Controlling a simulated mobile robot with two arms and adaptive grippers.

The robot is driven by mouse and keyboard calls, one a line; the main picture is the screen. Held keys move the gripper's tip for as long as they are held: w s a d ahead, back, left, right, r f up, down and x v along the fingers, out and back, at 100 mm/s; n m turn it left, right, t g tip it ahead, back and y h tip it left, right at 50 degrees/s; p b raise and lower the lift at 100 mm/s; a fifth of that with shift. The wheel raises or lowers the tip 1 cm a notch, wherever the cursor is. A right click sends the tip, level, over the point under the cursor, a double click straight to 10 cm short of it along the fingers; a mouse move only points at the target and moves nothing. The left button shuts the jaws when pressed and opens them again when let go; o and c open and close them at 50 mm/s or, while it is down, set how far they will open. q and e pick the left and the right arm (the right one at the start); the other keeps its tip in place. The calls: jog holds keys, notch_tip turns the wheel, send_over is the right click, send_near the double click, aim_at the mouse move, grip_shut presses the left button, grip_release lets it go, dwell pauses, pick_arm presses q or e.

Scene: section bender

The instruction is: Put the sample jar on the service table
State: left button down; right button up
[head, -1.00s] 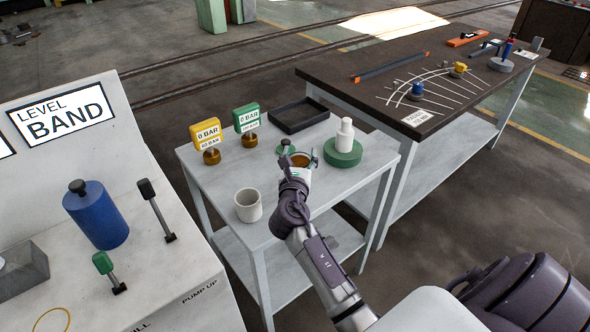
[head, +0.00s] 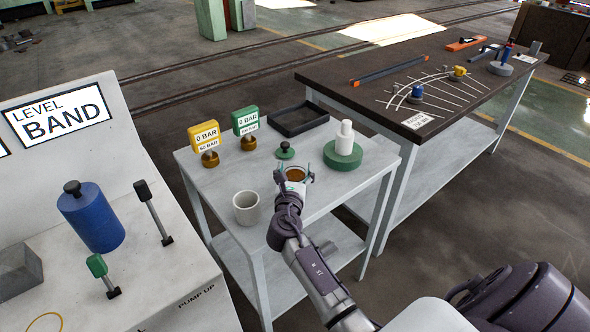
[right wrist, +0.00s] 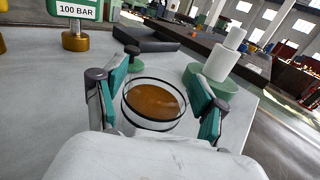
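The sample jar (head: 295,175), a clear open jar with brown content, is over the light grey service table (head: 222,182). My right gripper (head: 294,179) has its fingers on both sides of the jar. In the right wrist view the jar (right wrist: 155,103) sits between the teal pads of the gripper (right wrist: 157,98), which appear to touch its sides. The jar's base is hidden, so I cannot tell whether it touches the tabletop. My left gripper is not in view.
On the table stand a white cup (head: 247,207), yellow (head: 204,138) and green (head: 246,122) gauges, a black tray (head: 298,119), a small green knobbed piece (head: 286,152) and a white bottle on a green disc (head: 343,157). Bare tabletop lies between cup and gauges.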

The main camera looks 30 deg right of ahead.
jog(key=shift+o, duration=0.5)
jog(key=shift+r, duration=0.25)
jog(key=v, duration=1.2)
jog(key=shift+f, duration=0.1)
